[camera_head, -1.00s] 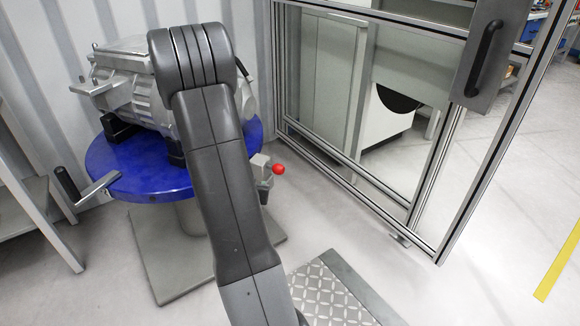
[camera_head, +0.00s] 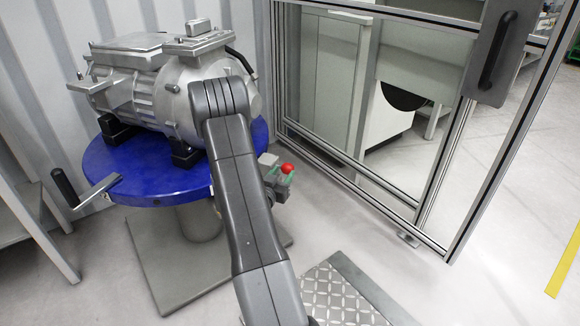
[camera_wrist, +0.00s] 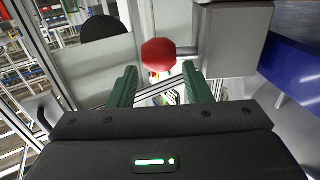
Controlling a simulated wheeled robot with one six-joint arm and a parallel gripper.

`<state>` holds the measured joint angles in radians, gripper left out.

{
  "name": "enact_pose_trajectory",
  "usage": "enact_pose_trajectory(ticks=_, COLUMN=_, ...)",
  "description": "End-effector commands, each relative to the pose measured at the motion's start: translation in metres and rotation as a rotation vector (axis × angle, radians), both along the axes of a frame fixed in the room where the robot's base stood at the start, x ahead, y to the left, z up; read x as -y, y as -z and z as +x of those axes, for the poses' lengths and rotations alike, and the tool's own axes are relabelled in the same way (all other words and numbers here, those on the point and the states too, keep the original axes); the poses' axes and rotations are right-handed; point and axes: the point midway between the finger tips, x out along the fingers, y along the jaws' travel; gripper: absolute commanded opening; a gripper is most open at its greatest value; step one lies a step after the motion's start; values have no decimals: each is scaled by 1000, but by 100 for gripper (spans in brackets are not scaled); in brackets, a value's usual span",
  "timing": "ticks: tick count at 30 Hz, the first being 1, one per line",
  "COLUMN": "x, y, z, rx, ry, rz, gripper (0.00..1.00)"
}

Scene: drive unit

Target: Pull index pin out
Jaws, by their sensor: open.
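The index pin's red knob (camera_head: 287,168) sticks out from a grey block (camera_head: 268,160) at the right edge of the blue round table. In the wrist view the red knob (camera_wrist: 158,54) is large, just beyond and between my fingertips, with its shaft running right into the grey block (camera_wrist: 236,38). My gripper (camera_wrist: 158,80) has two green fingers, spread apart with nothing between them. In the head view my gripper (camera_head: 282,180) shows as a bit of green beside the knob, mostly hidden behind my arm. I cannot tell whether a finger touches the knob.
A grey metal drive unit (camera_head: 160,85) sits on black blocks on the blue table (camera_head: 150,180). A crank handle (camera_head: 90,188) juts out at the left. A framed glass door (camera_head: 440,130) stands at the right. Open floor (camera_head: 490,270) lies at the lower right.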

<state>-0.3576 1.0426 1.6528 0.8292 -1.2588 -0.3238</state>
Motion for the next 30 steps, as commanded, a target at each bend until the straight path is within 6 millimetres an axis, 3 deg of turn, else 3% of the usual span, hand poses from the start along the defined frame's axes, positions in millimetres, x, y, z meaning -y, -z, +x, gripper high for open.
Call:
enact_pose_trajectory(ticks=3, x=11, y=2, z=23, rx=3, ry=2, rz=2, gripper=45)
enact_pose_trajectory(ticks=9, x=23, y=1, z=50, rx=1, ry=0, rz=1, gripper=45)
enact_pose_trajectory(ticks=23, x=27, y=0, z=62, rx=-1, ry=-2, rz=0, gripper=45)
enact_pose_trajectory(ticks=30, x=27, y=0, z=61, rx=-1, ry=-2, rz=0, gripper=0)
